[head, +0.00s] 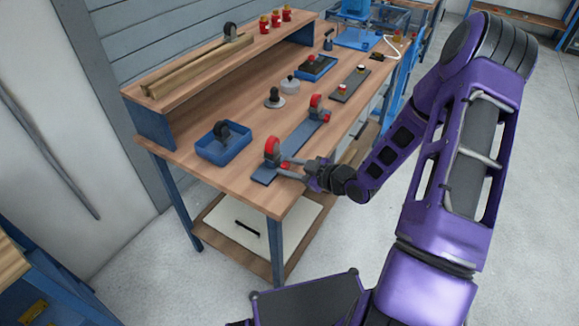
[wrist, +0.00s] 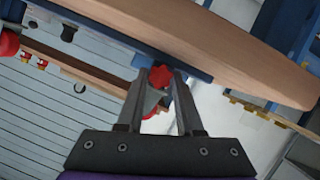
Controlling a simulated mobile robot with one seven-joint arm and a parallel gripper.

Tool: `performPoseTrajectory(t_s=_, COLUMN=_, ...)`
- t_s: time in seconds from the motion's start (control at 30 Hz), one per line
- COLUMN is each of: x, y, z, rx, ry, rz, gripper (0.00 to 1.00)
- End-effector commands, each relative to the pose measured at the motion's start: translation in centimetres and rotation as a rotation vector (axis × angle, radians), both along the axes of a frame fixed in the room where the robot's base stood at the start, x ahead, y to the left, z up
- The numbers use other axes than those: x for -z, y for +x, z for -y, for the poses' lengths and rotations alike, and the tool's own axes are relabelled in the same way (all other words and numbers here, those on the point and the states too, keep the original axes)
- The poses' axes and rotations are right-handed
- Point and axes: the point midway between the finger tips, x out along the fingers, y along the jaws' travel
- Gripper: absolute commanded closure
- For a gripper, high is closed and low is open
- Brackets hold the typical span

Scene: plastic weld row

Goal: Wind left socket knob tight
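A long grey-blue plate (head: 265,177) lies along the bench's front edge and carries two upright sockets. The left socket (head: 271,148) holds a dark wheel with a red part and has a red knob (head: 285,166) on its front side. The right socket (head: 316,103) looks alike, with its own red knob (head: 326,117). My gripper (head: 286,169) reaches the left socket from the right. In the wrist view, the fingertips lie on both sides of the left knob (wrist: 160,74), which fills the gap, so they look shut on it. How tight the knob sits cannot be seen.
A blue tray (head: 214,151) with a black wheel stands left of the plate. Loose parts, a blue box (head: 317,66) and a dark strip with buttons (head: 349,87) lie behind. A raised shelf (head: 170,91) runs along the back. The floor in front is clear.

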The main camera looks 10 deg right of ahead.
Motion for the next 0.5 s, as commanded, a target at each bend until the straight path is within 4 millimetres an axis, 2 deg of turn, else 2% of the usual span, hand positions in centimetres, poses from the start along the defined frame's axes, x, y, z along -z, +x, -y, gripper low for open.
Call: performPoseTrajectory(t_s=0.5, x=-0.27, y=0.02, z=0.12, rx=0.001, ry=0.053, rz=-0.055, gripper=1.0)
